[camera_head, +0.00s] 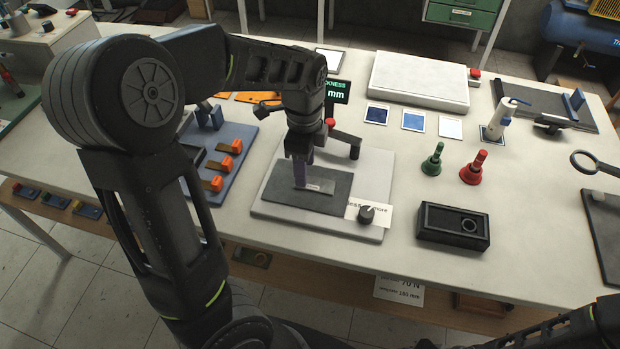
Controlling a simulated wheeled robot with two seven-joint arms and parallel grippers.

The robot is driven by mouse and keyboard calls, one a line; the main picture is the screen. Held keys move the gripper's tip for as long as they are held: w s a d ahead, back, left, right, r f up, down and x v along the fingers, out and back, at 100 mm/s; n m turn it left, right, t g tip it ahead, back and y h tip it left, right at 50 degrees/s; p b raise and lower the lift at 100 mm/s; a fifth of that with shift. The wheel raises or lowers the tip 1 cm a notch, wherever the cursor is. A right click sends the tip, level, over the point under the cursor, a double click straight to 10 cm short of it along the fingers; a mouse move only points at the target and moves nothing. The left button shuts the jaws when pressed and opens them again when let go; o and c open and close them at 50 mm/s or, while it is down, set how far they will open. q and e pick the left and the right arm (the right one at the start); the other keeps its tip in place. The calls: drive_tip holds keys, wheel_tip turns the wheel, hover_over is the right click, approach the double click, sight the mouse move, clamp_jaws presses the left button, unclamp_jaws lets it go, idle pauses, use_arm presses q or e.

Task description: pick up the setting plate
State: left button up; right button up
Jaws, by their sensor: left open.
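My left gripper (302,172) points straight down over the thickness gauge's light base (275,212) and its dark grey pad (290,199). Its jaws are open, seen edge-on, with the tips low over the pad. A small light metal plate with faint marking, which looks like the setting plate (321,187), lies on the pad right beside the fingertips. The fingers hide its left end, and I cannot tell whether they touch it. My right gripper is out of view; only part of my right arm shows at the bottom right.
The gauge's display (337,91) and post stand just behind the gripper. A black knob (367,214) and white label are at the base's front right. A blue rack with orange-handled pieces (222,165) is left. Green (432,160) and red (473,168) stamps and a black box (453,226) are right.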

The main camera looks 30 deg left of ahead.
sight(316, 181)
use_arm(q)
drive_tip(key=shift+f, duration=1.4)
clamp_jaws()
